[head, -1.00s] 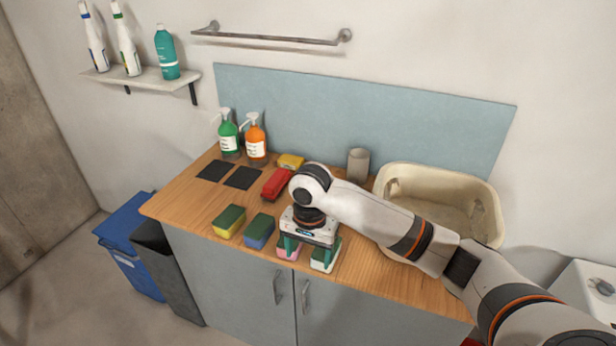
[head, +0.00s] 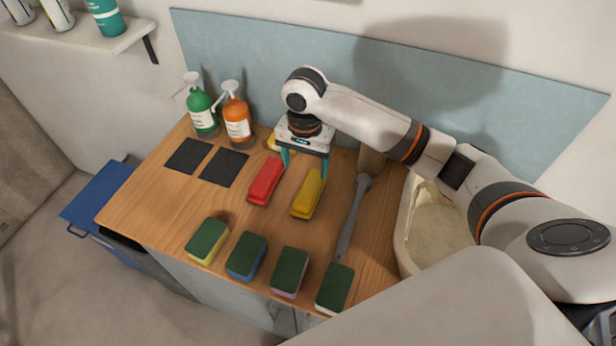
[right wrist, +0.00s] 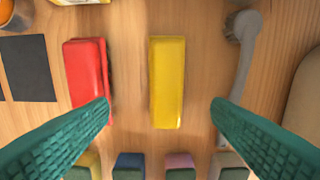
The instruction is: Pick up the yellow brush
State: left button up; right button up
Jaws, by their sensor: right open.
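The yellow brush (head: 308,194) lies flat on the wooden counter, to the right of a similar red brush (head: 265,181). Its long side runs front to back. My right gripper (head: 305,162) is open and empty above the counter, overlapping the far side of the brush in the head view. In the right wrist view the yellow brush (right wrist: 166,82) lies between the two green fingers, which are spread wide and do not touch it. The left finger overlaps the edge of the red brush (right wrist: 88,72). My left gripper is not in view.
A grey long-handled brush (head: 351,220) lies to the right, beside the beige basin (head: 405,225). Several sponges (head: 246,256) line the front edge. Two dark pads (head: 223,167) and green (head: 200,108) and orange (head: 237,118) bottles are at the left.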

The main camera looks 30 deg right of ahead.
aim_at(309, 187)
jog(key=f, duration=0.3)
jog(key=f+p, duration=0.1)
jog(key=f, duration=0.1)
jog(key=shift+s+f, duration=0.15)
jog(key=shift+s, duration=0.1)
jog(key=shift+d+f, duration=0.1)
jog(key=shift+f, duration=0.5)
jog(key=f, duration=0.1)
jog(key=f+p, duration=0.1)
jog(key=f, duration=0.1)
jog(key=f+p, duration=0.1)
jog(key=shift+s+d+f, duration=0.1)
jog(key=shift+d+f, duration=0.05)
jog(key=shift+d, duration=0.1)
jog(key=shift+f, duration=0.3)
pick_arm(q)
jog(key=r, duration=0.1)
jog(key=s+r, duration=0.1)
jog(key=r, duration=0.1)
jog(key=shift+s+a, duration=0.1)
jog(key=shift+s, duration=0.1)
pick_arm(e)
jog(key=c, duration=1.1)
jog(key=shift+r, duration=0.1)
jog(key=shift+c, duration=0.2)
